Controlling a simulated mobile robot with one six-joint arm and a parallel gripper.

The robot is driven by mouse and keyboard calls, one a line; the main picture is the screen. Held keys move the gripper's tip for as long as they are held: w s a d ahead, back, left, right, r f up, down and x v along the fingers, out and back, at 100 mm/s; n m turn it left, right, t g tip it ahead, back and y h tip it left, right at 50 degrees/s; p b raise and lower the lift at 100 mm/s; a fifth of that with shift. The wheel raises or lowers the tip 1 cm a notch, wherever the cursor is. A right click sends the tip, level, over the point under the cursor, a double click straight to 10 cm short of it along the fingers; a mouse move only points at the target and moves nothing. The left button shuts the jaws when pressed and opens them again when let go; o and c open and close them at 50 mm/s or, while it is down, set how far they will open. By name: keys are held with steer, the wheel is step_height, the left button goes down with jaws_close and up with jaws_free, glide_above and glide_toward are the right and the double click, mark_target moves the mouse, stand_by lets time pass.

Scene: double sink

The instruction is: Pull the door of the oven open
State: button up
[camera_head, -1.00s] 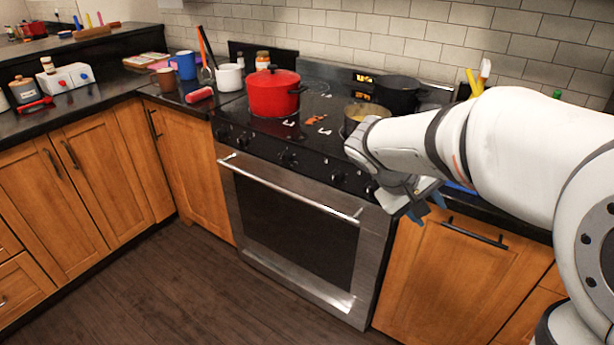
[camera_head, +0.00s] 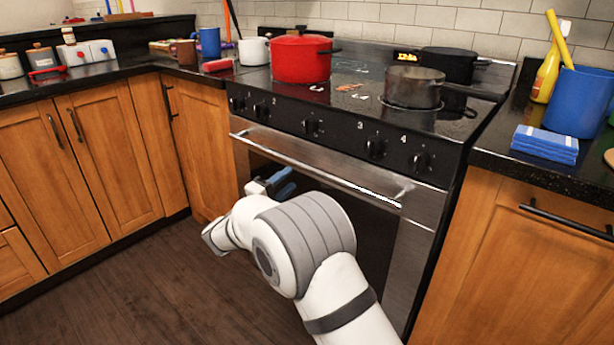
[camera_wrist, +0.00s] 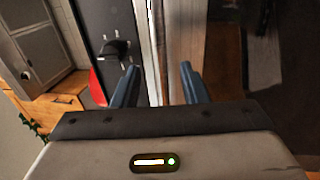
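The oven (camera_head: 420,205) has a steel front with a dark glass window, and its door looks shut. Its long metal handle (camera_head: 318,172) runs across the top of the door, below the knobs. My gripper (camera_head: 282,180) is in front of the left half of the door, just below the handle in the head view. In the wrist view my gripper (camera_wrist: 160,82) is open, its two blue fingers apart. The bright handle (camera_wrist: 154,45) runs upright in that picture, lined up with the gap between the fingers. I cannot tell whether the fingers touch it.
A red pot (camera_head: 300,60) and a dark pan (camera_head: 412,88) stand on the stove top. The dark wooden floor (camera_head: 150,290) before the left cabinets is clear.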

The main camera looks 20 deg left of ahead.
mark_target(304, 167)
steer(key=b+x, duration=0.1)
steer(key=x, duration=0.6)
steer(key=shift+w+d+r+b, duration=0.1)
steer(key=shift+w+b, duration=0.2)
steer(key=shift+b, duration=0.05)
steer(key=shift+c, duration=0.3)
jaws_close()
